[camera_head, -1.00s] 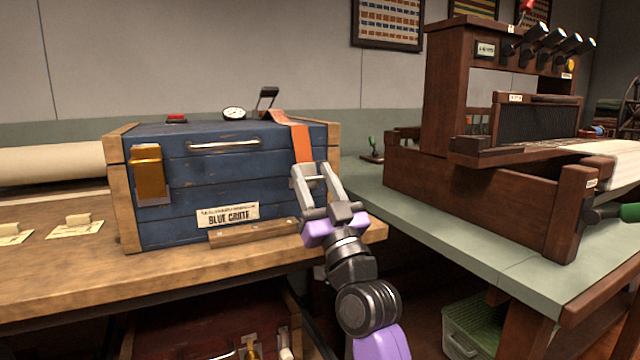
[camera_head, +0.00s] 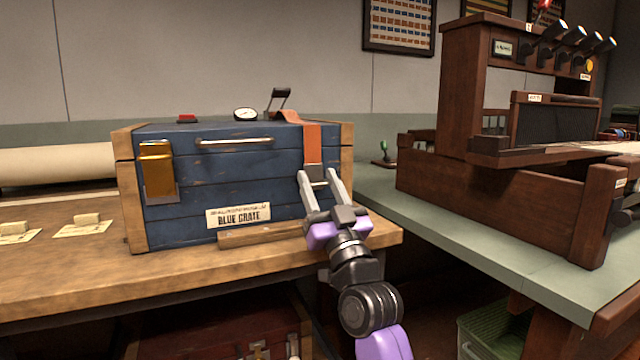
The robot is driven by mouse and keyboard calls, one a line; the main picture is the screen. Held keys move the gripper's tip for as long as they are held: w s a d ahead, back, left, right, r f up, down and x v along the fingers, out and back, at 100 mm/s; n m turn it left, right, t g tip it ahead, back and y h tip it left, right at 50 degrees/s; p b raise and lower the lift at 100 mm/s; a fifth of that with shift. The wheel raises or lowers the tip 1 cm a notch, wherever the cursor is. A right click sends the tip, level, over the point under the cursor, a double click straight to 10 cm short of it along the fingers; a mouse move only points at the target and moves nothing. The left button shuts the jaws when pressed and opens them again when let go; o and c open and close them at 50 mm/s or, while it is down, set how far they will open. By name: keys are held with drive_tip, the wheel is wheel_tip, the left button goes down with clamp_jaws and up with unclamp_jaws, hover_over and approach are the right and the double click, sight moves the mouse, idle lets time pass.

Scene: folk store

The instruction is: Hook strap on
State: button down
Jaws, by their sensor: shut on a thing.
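The blue crate (camera_head: 220,180) stands on the wooden bench, with a "BLUE CRATE" label and a bar handle on its front. An orange strap (camera_head: 313,145) runs over the lid's right part and hangs nearly straight down the front. My gripper (camera_head: 318,178) is in front of the crate's right side, shut on the strap's lower end. A small metal piece shows between the fingers; I cannot tell whether it is the strap's end or a fitting on the crate. A raised lever (camera_head: 278,100) stands on the lid behind the strap. A brass latch (camera_head: 157,170) is on the front left.
A wooden strip (camera_head: 262,234) lies along the crate's foot. The wooden bench (camera_head: 70,275) is clear in front. A dial (camera_head: 245,114) and a red piece (camera_head: 187,118) sit on the lid. A dark wooden loom-like frame (camera_head: 500,190) stands on the green table at right.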

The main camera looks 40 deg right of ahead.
drive_tip(key=shift+w+a+f, duration=0.2)
drive_tip(key=shift+w+f, duration=0.15)
drive_tip(key=shift+f, duration=0.3)
drive_tip(key=c, duration=1)
unclamp_jaws()
drive_tip(key=shift+o, duration=0.2)
drive_tip(key=shift+s+d+r, duration=0.1)
drive_tip(key=shift+r, duration=0.15)
drive_tip(key=v, duration=0.7)
drive_tip(key=shift+s+f, duration=0.25)
drive_tip(key=shift+s, duration=0.05)
